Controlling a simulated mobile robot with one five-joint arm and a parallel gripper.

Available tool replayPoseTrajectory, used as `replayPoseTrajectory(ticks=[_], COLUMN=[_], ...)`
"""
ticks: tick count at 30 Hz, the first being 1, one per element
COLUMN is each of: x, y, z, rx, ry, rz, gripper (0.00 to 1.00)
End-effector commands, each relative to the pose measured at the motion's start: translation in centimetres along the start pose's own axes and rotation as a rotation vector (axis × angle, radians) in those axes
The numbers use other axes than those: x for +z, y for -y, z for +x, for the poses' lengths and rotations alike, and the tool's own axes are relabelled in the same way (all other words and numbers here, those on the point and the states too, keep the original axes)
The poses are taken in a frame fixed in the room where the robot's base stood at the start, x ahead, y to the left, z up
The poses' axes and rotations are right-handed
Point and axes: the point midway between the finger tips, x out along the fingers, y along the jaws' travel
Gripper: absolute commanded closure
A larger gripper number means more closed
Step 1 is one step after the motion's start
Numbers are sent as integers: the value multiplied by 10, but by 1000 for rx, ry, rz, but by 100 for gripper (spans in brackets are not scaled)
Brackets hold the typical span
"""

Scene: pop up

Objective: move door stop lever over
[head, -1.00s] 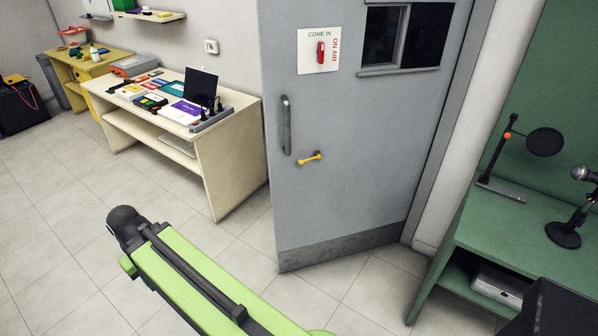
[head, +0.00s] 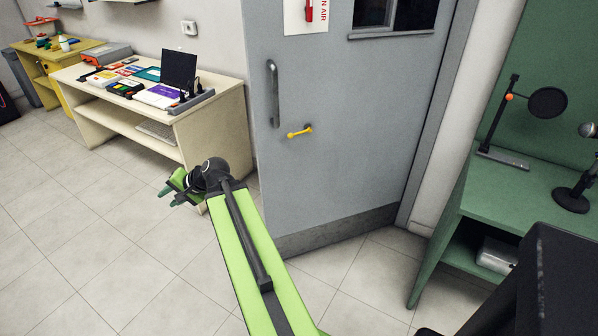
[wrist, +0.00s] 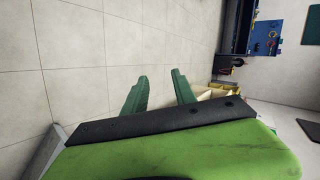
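The door stop lever is a small yellow lever (head: 299,132) mounted on the grey door (head: 340,160), below the long vertical handle. It lies nearly level, with its left end slightly lower. My gripper (head: 169,197) is left of and lower than the lever in the head view, well apart from it and pointing left, away from the door. In the wrist view my gripper (wrist: 159,76) shows two green fingers spread apart with nothing between them. The lever cannot be made out in the wrist view.
A cream desk (head: 215,112) with books and a monitor stands left of the door. A green table (head: 500,195) with a microphone and a round filter stands at the right. A grey vertical handle (head: 273,93) sticks out above the lever. Tiled floor is clear at the left.

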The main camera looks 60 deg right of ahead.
Motion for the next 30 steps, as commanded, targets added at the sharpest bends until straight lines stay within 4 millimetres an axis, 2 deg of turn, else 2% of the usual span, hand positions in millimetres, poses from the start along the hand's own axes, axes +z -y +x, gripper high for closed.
replayPoseTrajectory(ticks=[1,3,5,6,9,12,15,19,26,30], x=[-46,-104,-149,-176,-232,-268,-289,-300,-305,-318], y=[-30,-49,-70,-86,-129,-169,-198,-216,-217,-213], z=[-7,-38,-70,-93,-153,-206,-245,-272,-275,-269], rx=[-91,-229,-345,-421,-598,-748,-856,-928,-940,-939], ry=[-91,-208,-302,-361,-491,-590,-654,-692,-697,-697], rz=[139,327,474,565,766,918,1019,1082,1092,1091], gripper=[67,67,67,67,67,67,67,67,67,67])
